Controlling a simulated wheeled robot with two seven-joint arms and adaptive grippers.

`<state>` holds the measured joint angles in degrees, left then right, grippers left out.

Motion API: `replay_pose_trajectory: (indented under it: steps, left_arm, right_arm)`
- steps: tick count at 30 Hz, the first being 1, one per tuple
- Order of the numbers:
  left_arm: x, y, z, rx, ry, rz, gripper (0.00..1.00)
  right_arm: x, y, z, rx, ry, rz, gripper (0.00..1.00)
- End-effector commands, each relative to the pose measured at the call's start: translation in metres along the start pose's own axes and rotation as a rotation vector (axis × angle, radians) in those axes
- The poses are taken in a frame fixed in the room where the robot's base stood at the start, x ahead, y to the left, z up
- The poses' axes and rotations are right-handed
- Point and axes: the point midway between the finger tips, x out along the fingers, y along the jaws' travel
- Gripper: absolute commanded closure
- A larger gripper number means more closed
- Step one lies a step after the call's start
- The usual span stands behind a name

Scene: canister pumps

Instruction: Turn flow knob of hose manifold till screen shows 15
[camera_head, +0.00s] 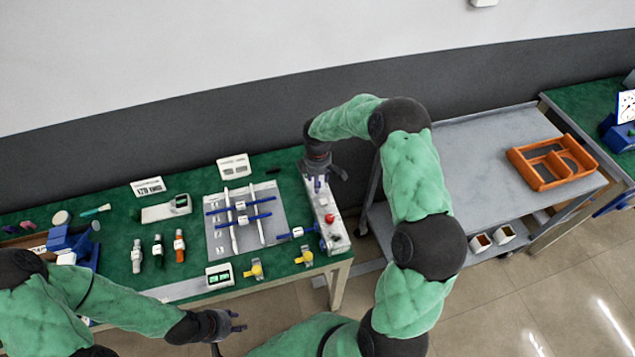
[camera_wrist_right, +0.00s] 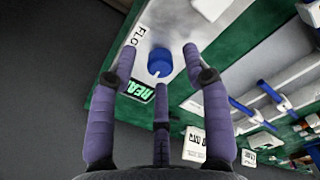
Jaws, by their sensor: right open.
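The hose manifold is the pale box (camera_head: 336,232) at the right end of the green table, with a red button on top. In the right wrist view its pale panel (camera_wrist_right: 185,22) carries a blue knob (camera_wrist_right: 159,62) beside lettering that starts "FLO". A dark screen with green letters starting "REA" (camera_wrist_right: 141,90) is partly behind a finger; no number can be read. My right gripper (camera_wrist_right: 159,54) is open, its fingers spread around the knob's sides with visible gaps. In the head view the right gripper (camera_head: 325,176) hides the knob. My left gripper (camera_head: 232,334) is open and empty in front of the table.
A grey tray (camera_head: 215,244) with blue-ended rods lies left of the manifold. Yellow valves (camera_head: 254,270) stand near the front edge. White signs (camera_head: 233,167) stand at the back by the wall. A grey cart (camera_head: 470,150) with an orange tray (camera_head: 552,161) stands to the right.

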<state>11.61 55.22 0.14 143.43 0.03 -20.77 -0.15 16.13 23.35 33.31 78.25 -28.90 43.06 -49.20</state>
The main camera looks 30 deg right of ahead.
Motion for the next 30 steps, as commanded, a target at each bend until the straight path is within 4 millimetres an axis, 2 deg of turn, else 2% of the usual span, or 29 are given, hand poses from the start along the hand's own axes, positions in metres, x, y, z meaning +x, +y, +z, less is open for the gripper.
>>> replay_pose_trajectory:
  steps: [3,12,13,15,18,30]
  left_arm:
    - [0.0013,-0.0004,-0.0001,0.000,0.000,0.000,0.60]
    - [0.0012,-0.0004,-0.0001,0.000,0.000,0.000,0.60]
    - [0.0012,-0.0004,-0.0001,0.000,0.000,0.000,0.60]
    - [0.0012,-0.0004,-0.0001,0.000,0.000,0.000,0.60]
    - [0.0012,-0.0004,-0.0001,0.000,0.000,0.000,0.60]
    - [0.0027,-0.0010,-0.0002,0.000,0.000,0.000,0.60]
  right_arm:
    - [0.0070,0.0000,0.0002,0.001,0.000,0.000,0.51]
    - [0.0083,0.0000,0.0000,0.001,0.000,0.000,0.51]
    - [0.0083,0.0000,0.0000,0.001,0.000,0.000,0.57]
    - [0.0082,0.0000,0.0000,0.001,0.000,0.000,0.77]
    - [0.0082,-0.0001,0.0000,0.001,0.000,0.000,1.00]
    - [0.0086,-0.0001,0.0000,0.043,0.000,0.000,1.00]
